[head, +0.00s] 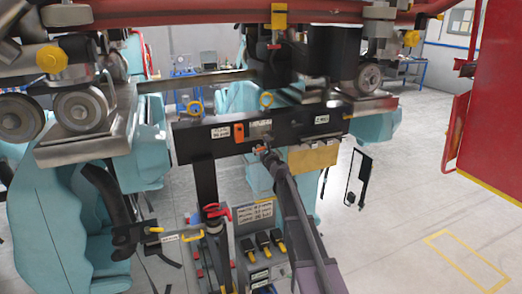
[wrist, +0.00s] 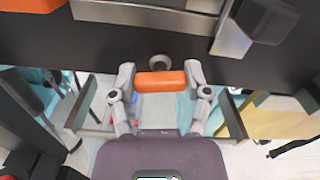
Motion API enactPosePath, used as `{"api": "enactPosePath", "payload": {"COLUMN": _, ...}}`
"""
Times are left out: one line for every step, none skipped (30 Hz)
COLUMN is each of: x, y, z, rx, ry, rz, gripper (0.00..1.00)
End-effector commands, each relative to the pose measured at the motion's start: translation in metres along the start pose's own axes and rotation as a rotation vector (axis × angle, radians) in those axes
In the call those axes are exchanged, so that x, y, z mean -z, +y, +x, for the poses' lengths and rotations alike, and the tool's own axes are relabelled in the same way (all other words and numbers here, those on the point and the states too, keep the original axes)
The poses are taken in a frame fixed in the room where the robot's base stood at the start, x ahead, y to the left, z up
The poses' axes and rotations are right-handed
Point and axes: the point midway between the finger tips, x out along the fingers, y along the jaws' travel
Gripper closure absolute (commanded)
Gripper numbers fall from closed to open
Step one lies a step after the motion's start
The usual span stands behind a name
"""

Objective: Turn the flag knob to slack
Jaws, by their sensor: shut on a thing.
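An orange bar-shaped knob (wrist: 161,81), which I take to be the flag knob, sits at the lower edge of a black panel (wrist: 110,42). It lies level, left to right, in the wrist view. My gripper (wrist: 160,82) is shut on it, with one fingertip at each end. In the head view my gripper (head: 266,153) reaches up to the panel's lower edge. The knob is mostly hidden there by my fingers. A small grey round part (wrist: 160,62) shows just above the knob.
A second orange part (head: 239,132) and small white labels are on the black panel (head: 200,150). A tan box (head: 314,156) hangs right of my gripper. A red handle (head: 217,212) and several yellow-tipped pedals stand below. A red panel (head: 490,110) stands at right.

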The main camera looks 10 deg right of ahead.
Motion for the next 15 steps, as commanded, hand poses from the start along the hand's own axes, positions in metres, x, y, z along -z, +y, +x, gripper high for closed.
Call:
{"api": "enactPosePath", "payload": {"x": -0.0003, "y": 0.0003, "z": 0.0013, "rx": 0.000, "ry": 0.000, "rz": -0.034, "gripper": 0.85}}
{"api": "enactPosePath", "payload": {"x": -0.0003, "y": 0.0003, "z": 0.0013, "rx": 0.000, "ry": 0.000, "rz": -0.059, "gripper": 0.85}}
{"api": "enactPosePath", "payload": {"x": -0.0003, "y": 0.0004, "z": 0.0013, "rx": 0.000, "ry": 0.000, "rz": -0.092, "gripper": 0.85}}
{"api": "enactPosePath", "payload": {"x": -0.0003, "y": 0.0005, "z": 0.0014, "rx": 0.000, "ry": 0.000, "rz": -0.119, "gripper": 0.85}}
{"api": "enactPosePath", "payload": {"x": -0.0003, "y": 0.0005, "z": 0.0014, "rx": 0.000, "ry": 0.000, "rz": -0.146, "gripper": 0.85}}
{"api": "enactPosePath", "payload": {"x": -0.0003, "y": 0.0006, "z": 0.0014, "rx": 0.000, "ry": 0.000, "rz": -0.183, "gripper": 0.85}}
{"api": "enactPosePath", "payload": {"x": -0.0002, "y": 0.0007, "z": 0.0015, "rx": 0.000, "ry": 0.000, "rz": -0.211, "gripper": 0.85}}
{"api": "enactPosePath", "payload": {"x": -0.0002, "y": 0.0008, "z": 0.0014, "rx": 0.000, "ry": 0.000, "rz": -0.239, "gripper": 0.85}}
{"api": "enactPosePath", "payload": {"x": -0.0002, "y": 0.0009, "z": 0.0015, "rx": 0.000, "ry": 0.000, "rz": -0.277, "gripper": 0.85}}
{"api": "enactPosePath", "payload": {"x": -0.0002, "y": 0.0009, "z": 0.0015, "rx": 0.000, "ry": 0.000, "rz": -0.305, "gripper": 0.85}}
{"api": "enactPosePath", "payload": {"x": -0.0001, "y": 0.0010, "z": 0.0015, "rx": 0.000, "ry": 0.000, "rz": -0.334, "gripper": 0.85}}
{"api": "enactPosePath", "payload": {"x": -0.0001, "y": 0.0011, "z": 0.0016, "rx": 0.000, "ry": 0.000, "rz": -0.372, "gripper": 0.85}}
{"api": "enactPosePath", "payload": {"x": -0.0001, "y": 0.0011, "z": 0.0016, "rx": 0.000, "ry": 0.000, "rz": -0.400, "gripper": 0.85}}
{"api": "enactPosePath", "payload": {"x": 0.0000, "y": 0.0012, "z": 0.0016, "rx": 0.000, "ry": 0.000, "rz": -0.429, "gripper": 0.85}}
{"api": "enactPosePath", "payload": {"x": 0.0000, "y": 0.0013, "z": 0.0016, "rx": 0.000, "ry": 0.000, "rz": -0.466, "gripper": 0.85}}
